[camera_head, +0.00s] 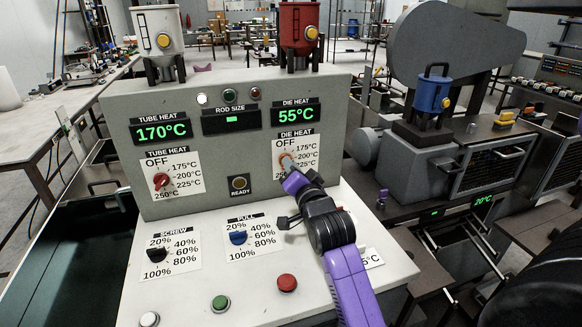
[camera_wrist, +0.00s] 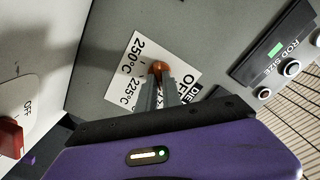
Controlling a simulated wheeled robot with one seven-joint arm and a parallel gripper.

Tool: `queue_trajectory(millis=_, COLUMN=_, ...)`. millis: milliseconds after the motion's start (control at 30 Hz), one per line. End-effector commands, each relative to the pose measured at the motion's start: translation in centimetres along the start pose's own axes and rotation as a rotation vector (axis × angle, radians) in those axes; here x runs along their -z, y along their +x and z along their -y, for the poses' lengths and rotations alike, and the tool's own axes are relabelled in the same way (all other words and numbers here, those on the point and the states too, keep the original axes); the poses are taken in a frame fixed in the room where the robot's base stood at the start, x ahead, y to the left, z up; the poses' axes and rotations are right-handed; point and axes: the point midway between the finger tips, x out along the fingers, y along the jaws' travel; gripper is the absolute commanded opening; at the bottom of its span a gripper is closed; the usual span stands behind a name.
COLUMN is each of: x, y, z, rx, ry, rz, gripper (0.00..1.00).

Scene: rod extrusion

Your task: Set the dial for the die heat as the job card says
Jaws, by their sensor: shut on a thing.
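The die heat dial (camera_head: 286,160) is a small orange-brown knob on the upright grey panel, at the left of a white scale card marked OFF, 175, 200, 225 and 250°C. My gripper (camera_head: 290,172) reaches it from the front right. In the wrist view my two grey fingers (camera_wrist: 158,88) are shut on the dial (camera_wrist: 159,67). They cover part of the scale; which mark the dial points to cannot be told.
The tube heat dial (camera_head: 161,180) is red, under a display (camera_head: 161,132) reading 170°C. Screw (camera_head: 156,253) and pull (camera_head: 238,237) dials sit on the sloping desk, with white, green (camera_head: 220,302) and red (camera_head: 287,282) buttons below. A grey machine (camera_head: 440,160) stands at the right.

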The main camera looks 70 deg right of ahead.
Motion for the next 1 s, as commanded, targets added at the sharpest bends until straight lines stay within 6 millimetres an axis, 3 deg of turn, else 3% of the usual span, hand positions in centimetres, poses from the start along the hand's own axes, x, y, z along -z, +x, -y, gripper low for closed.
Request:
queue_trajectory(millis=133, x=0.1, y=0.0, z=0.0, rx=0.0, ry=-0.001, rz=-0.001, gripper=0.0)
queue_trajectory(millis=200, x=0.1, y=0.0, z=0.0, rx=0.0, ry=-0.001, rz=-0.001, gripper=0.21)
queue_trajectory(millis=267, x=0.1, y=0.0, z=0.0, rx=0.0, ry=-0.001, rz=-0.001, gripper=0.31)
queue_trajectory(millis=667, x=-0.1, y=-0.7, z=-0.1, rx=0.0, ry=-0.002, rz=0.0, gripper=0.31)
queue_trajectory(millis=1000, x=-0.1, y=-5.9, z=-0.2, rx=-0.001, ry=-0.003, rz=0.001, gripper=0.31)
